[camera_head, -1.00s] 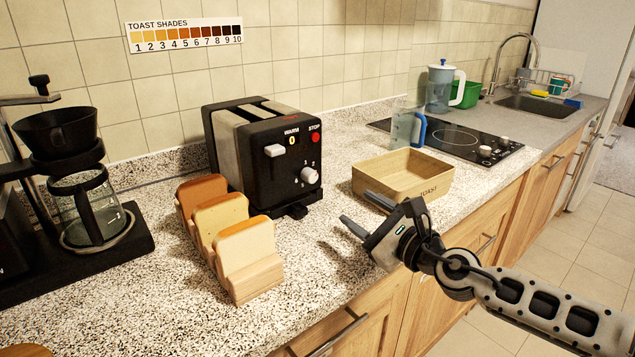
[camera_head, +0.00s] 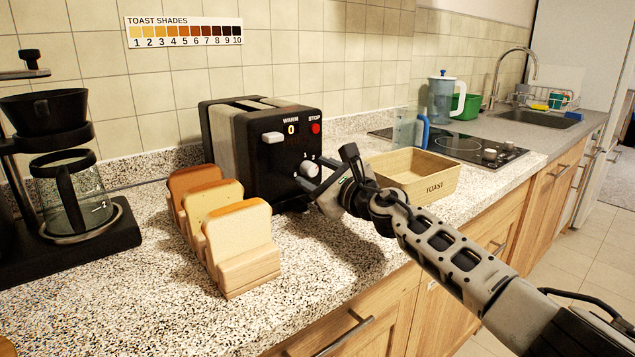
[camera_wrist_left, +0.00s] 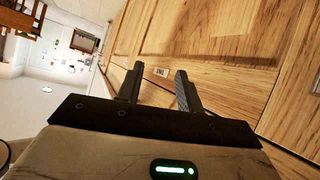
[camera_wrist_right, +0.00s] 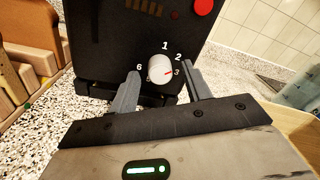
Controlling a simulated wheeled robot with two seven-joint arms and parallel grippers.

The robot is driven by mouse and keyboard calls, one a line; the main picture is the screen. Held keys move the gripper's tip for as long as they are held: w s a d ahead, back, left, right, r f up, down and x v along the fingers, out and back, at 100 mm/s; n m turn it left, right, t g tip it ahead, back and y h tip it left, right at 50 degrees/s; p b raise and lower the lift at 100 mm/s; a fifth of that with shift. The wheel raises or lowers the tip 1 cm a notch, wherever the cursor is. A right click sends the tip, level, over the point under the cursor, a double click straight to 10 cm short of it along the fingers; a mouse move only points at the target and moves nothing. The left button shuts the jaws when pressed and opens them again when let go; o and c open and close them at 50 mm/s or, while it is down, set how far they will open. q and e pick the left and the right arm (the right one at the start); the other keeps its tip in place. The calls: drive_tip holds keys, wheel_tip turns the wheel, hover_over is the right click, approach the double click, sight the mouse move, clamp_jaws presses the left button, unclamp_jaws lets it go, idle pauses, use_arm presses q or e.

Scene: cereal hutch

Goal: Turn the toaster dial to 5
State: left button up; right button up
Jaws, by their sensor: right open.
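The black and silver toaster (camera_head: 265,150) stands on the counter against the tiled wall. Its white round dial (camera_head: 309,169) is low on the front face. My left gripper (camera_wrist_left: 158,72) is open and empty, in front of wooden cabinet fronts.
A toast rack (camera_head: 250,270) with bread slices stands left of my right gripper, close to the toaster. A wooden TOAST box (camera_head: 430,188) sits to the right. A coffee maker (camera_head: 70,245) is at the far left. A shade chart (camera_head: 184,32) hangs on the wall.

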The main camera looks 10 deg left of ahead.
drive_tip(key=c, duration=1)
